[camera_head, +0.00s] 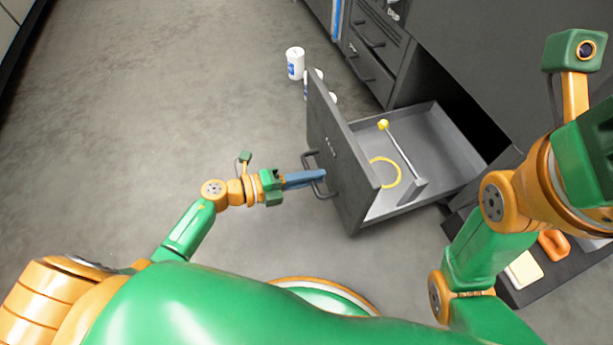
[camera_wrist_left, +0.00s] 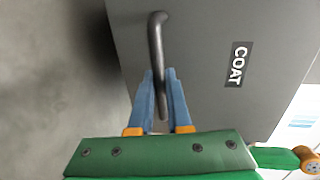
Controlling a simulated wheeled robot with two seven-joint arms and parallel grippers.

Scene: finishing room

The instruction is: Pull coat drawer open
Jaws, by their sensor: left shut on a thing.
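The coat drawer (camera_head: 352,150) is a dark grey drawer standing well out from the cabinet, with its inside visible from above. Its front carries the label COAT (camera_wrist_left: 236,65) in the left wrist view. A dark bar handle (camera_head: 311,160) is on the drawer front; it also shows in the left wrist view (camera_wrist_left: 156,45). My left gripper (camera_head: 318,176) has its blue fingers shut on this handle, also seen in the left wrist view (camera_wrist_left: 162,92). My right arm is at the right of the head view, but its gripper fingers are out of sight.
A yellow ring (camera_head: 386,172) and a rod with a yellow end (camera_head: 400,148) lie in the drawer. White cans (camera_head: 295,63) stand on the floor behind the drawer front. The floor at left is clear.

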